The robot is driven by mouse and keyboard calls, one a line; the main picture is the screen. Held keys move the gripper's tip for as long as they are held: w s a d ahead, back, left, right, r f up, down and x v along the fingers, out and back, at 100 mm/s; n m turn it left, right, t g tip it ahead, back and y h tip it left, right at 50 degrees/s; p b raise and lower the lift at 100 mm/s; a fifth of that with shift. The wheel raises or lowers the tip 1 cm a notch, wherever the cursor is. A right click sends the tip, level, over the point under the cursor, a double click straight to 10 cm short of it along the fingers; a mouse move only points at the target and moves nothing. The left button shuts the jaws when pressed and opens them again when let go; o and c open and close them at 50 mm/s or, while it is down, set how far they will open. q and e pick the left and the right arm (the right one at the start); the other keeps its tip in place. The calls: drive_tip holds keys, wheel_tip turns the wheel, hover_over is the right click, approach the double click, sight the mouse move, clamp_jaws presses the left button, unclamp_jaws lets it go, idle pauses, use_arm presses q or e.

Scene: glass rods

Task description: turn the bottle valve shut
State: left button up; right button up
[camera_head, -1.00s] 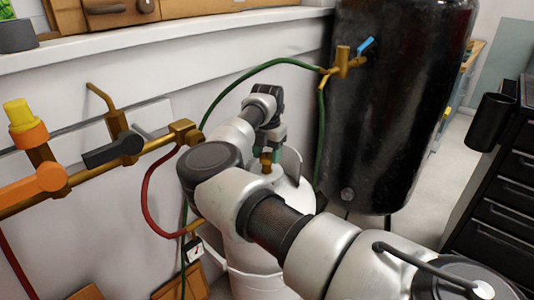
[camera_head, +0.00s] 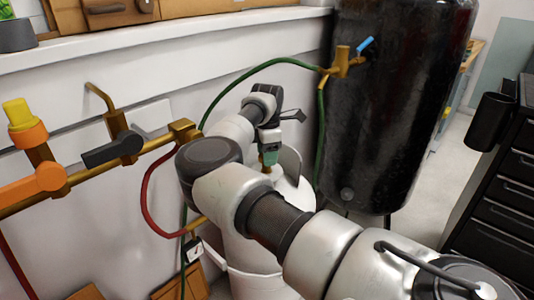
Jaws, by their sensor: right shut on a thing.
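The white gas bottle (camera_head: 250,255) stands in the middle, largely behind my right arm. Its raised white collar (camera_head: 291,165) surrounds the valve at the top. A small brass part of the bottle valve (camera_head: 266,169) shows below a teal part at the gripper's tips. My right gripper (camera_head: 269,150) points down over the valve from above and is shut on it. The fingertips are small and partly hidden, so the exact grip and how far the valve is turned cannot be made out. My left gripper is not in view.
A brass pipe (camera_head: 155,144) with orange, yellow and black handles runs along the wall at left. A red hose (camera_head: 147,205) and a green hose (camera_head: 222,98) hang near the bottle. A black tank (camera_head: 380,120) stands behind at right, with black drawers (camera_head: 500,195) beyond.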

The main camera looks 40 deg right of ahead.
drive_tip(key=shift+m, duration=0.4)
drive_tip(key=o, duration=0.9)
drive_tip(key=shift+o, duration=0.2)
wheel_tip(320, 180, up, 4)
drive_tip(key=shift+r+p, duration=0.15)
drive_tip(key=shift+p, duration=0.25)
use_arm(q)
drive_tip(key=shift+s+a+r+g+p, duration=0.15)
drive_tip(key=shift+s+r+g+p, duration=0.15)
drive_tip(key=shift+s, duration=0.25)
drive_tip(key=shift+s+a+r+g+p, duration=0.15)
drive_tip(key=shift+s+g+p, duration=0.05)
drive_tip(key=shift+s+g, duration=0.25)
use_arm(e)
wheel_tip(320, 180, up, 6)
drive_tip(key=shift+r, duration=0.25)
drive_tip(key=shift+r, duration=0.1)
